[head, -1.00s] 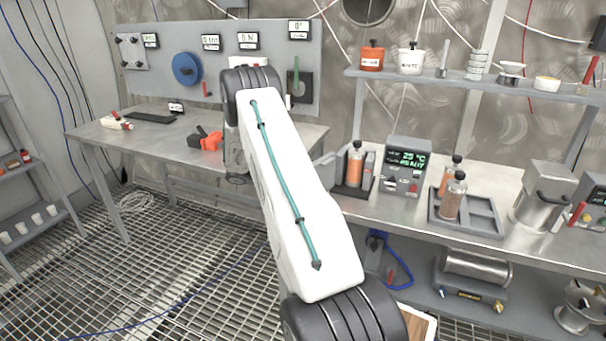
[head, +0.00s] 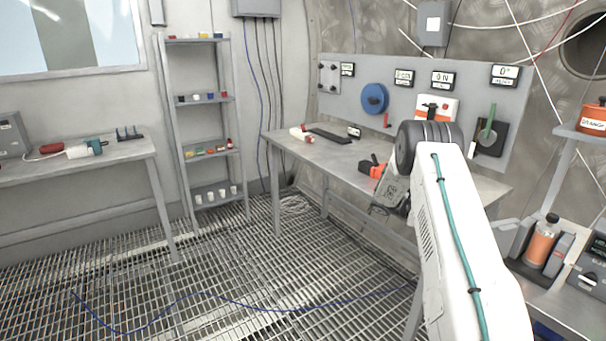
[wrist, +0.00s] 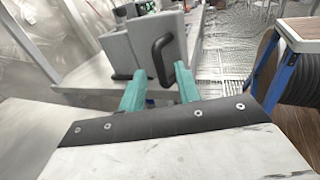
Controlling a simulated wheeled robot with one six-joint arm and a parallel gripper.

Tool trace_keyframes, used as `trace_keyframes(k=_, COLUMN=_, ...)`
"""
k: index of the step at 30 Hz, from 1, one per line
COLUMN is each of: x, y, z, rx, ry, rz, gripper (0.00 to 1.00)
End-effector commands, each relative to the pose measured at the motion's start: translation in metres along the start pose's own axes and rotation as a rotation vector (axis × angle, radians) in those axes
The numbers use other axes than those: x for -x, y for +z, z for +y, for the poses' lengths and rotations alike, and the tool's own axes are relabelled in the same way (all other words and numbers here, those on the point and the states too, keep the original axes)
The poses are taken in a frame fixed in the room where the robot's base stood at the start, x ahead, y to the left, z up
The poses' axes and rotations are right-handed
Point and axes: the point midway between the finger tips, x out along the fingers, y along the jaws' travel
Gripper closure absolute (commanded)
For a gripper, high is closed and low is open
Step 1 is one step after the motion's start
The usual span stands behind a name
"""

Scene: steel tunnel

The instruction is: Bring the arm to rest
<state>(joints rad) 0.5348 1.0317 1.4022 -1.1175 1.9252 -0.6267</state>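My white arm (head: 462,240) with a teal cable rises at the right of the head view, in front of the bench with the panel. The gripper end is hidden in the head view. In the wrist view my gripper (wrist: 158,73) shows two teal fingers standing apart with nothing between them. A grey box (wrist: 128,50) with a black handle (wrist: 161,58) lies beyond the fingertips; I cannot tell whether they touch it.
A steel bench (head: 345,155) with a gauge panel (head: 415,95) stands behind the arm. An orange and black tool (head: 372,168) lies on it. A narrow shelf (head: 212,152) and another bench (head: 75,165) stand left. The grating floor (head: 230,285) is mostly open, with a blue cable (head: 150,325).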

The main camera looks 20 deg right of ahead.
Motion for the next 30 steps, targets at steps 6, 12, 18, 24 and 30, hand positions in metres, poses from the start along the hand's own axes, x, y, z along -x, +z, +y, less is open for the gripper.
trace_keyframes(k=6, x=0.005, y=0.013, z=-0.005, rx=-0.017, ry=0.005, rz=0.029, gripper=0.67)
trace_keyframes(k=12, x=0.027, y=0.074, z=-0.047, rx=-0.1, ry=0.014, rz=0.197, gripper=0.67)
trace_keyframes(k=18, x=0.045, y=0.136, z=-0.113, rx=-0.195, ry=0.013, rz=0.421, gripper=0.67)
trace_keyframes(k=24, x=0.051, y=0.18, z=-0.189, rx=-0.278, ry=-0.003, rz=0.65, gripper=0.67)
trace_keyframes(k=30, x=0.046, y=0.209, z=-0.269, rx=-0.345, ry=-0.038, rz=0.884, gripper=0.67)
